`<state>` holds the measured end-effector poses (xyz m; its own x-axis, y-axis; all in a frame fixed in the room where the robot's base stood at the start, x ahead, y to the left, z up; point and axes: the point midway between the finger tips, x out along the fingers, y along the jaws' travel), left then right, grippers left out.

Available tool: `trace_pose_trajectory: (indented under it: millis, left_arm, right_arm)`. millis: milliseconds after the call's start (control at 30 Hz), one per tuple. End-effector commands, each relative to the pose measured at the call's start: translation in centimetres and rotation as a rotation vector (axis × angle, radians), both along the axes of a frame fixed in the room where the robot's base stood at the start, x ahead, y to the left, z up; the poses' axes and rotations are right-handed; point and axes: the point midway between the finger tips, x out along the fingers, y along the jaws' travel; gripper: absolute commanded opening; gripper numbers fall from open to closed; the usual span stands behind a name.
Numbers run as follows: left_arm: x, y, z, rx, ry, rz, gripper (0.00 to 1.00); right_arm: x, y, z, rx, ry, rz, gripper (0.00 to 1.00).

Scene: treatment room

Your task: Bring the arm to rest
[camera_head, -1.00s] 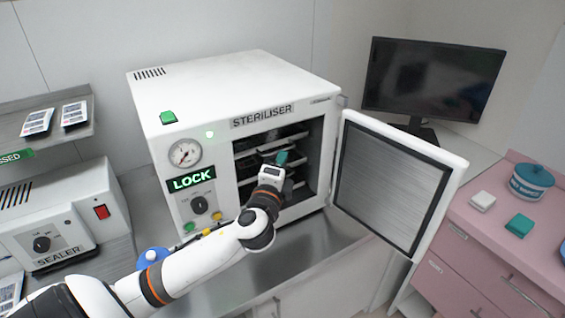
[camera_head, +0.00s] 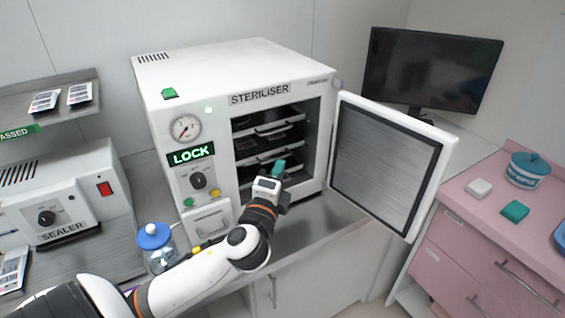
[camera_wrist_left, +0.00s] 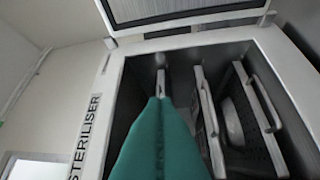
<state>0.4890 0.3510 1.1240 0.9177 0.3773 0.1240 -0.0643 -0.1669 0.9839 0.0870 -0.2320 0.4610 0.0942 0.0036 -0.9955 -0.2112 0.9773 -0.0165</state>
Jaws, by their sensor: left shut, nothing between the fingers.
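My left arm comes in from the bottom left of the head view. Its gripper (camera_head: 278,167) has teal fingers, shut and empty, in front of the steriliser's open chamber. In the left wrist view the shut teal fingers (camera_wrist_left: 158,102) point toward the chamber opening. The steriliser (camera_head: 235,65) is a white box with a gauge and a lit LOCK display. Its door (camera_head: 385,165) stands wide open to the right. Trays with handles (camera_head: 270,130) sit on several levels inside; they also show in the left wrist view (camera_wrist_left: 262,100). My right gripper is out of view.
A blue-lidded jar (camera_head: 155,240) stands on the counter by my forearm. A sealer (camera_head: 65,205) is at left, below a shelf with pouches (camera_head: 45,100). A monitor (camera_head: 430,70) stands behind the door. A pink cabinet (camera_head: 480,230) is at right. Bare steel counter lies before the steriliser.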

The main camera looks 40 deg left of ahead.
Motion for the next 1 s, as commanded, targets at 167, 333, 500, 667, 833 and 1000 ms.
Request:
trace_pose_trajectory:
  millis: [167,333,500,667,833,1000]
  left_arm:
    - [-2.3,-1.0,-0.5,0.000,0.000,-0.001,0.00]
    - [-3.0,-1.2,-0.4,0.000,0.000,0.001,0.00]
    - [-3.1,-1.3,-0.6,-0.008,0.004,0.002,0.00]
    - [-4.4,-1.3,-4.8,-0.230,0.094,0.038,0.00]
    - [-9.2,-3.5,-14.4,-0.744,0.322,0.177,0.00]
    - [-14.5,-7.3,-20.5,-1.117,0.516,0.332,0.00]
  right_arm:
    - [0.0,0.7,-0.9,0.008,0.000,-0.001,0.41]
    - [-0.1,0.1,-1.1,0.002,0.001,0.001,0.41]
    - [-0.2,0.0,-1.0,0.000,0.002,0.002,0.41]
    - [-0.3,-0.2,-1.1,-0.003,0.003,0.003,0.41]
    - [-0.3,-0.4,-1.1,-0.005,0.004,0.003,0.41]
    - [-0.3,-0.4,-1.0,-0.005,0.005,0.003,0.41]
